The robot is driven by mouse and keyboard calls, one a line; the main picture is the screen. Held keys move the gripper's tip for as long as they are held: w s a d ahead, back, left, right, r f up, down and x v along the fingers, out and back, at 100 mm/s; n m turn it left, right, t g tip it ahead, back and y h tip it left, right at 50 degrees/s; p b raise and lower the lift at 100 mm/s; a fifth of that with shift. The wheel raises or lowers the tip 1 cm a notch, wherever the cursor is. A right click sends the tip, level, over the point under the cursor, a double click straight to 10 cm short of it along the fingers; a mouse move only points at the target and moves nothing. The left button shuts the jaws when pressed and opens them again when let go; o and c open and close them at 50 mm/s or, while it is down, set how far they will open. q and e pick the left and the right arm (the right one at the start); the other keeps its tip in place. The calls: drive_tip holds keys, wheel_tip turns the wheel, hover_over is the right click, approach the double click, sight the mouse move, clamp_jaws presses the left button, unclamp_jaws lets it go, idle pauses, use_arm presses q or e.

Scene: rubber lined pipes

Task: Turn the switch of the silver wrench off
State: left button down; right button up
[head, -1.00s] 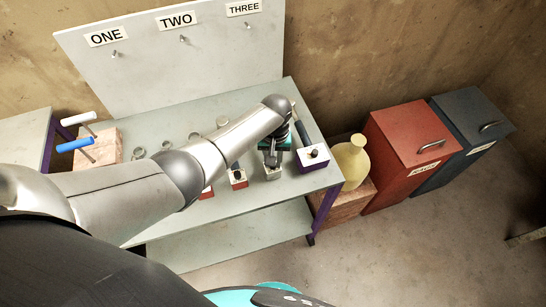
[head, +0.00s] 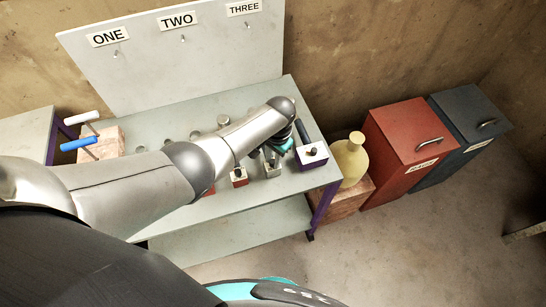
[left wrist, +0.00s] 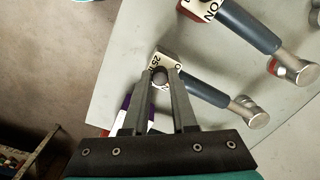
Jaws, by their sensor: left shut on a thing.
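The silver-white switch box (head: 273,169) of a wrench stands near the front right of the workbench. In the left wrist view the same pale box (left wrist: 170,59) carries printed marks and a dark round switch knob (left wrist: 160,76). A dark blue-grey handle (left wrist: 205,95) runs from the box to a shiny metal head (left wrist: 258,113). My left gripper (head: 270,157) is at this box, partly hidden by my arm. In the left wrist view its fingers (left wrist: 161,74) are on either side of the knob and closed on it. My right gripper is not in view.
A purple switch box (head: 312,155) stands close to the right, and a brown-red one (head: 239,177) to the left. A yellow vase (head: 351,157) is beyond the bench's right edge. Red (head: 408,145) and dark (head: 470,125) cabinets stand further right. Another tool (left wrist: 245,28) lies alongside.

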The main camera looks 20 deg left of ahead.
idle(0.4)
use_arm(q)
drive_tip(key=c, duration=0.7)
unclamp_jaws()
drive_tip(key=shift+r+p, duration=0.3)
drive_tip(key=shift+r, duration=0.2)
wheel_tip(320, 180, up, 14)
drive_tip(key=d+p, duration=0.1)
drive_tip(key=p, duration=0.2)
drive_tip(key=shift+p, duration=0.35)
drive_tip(key=shift+r, duration=0.1)
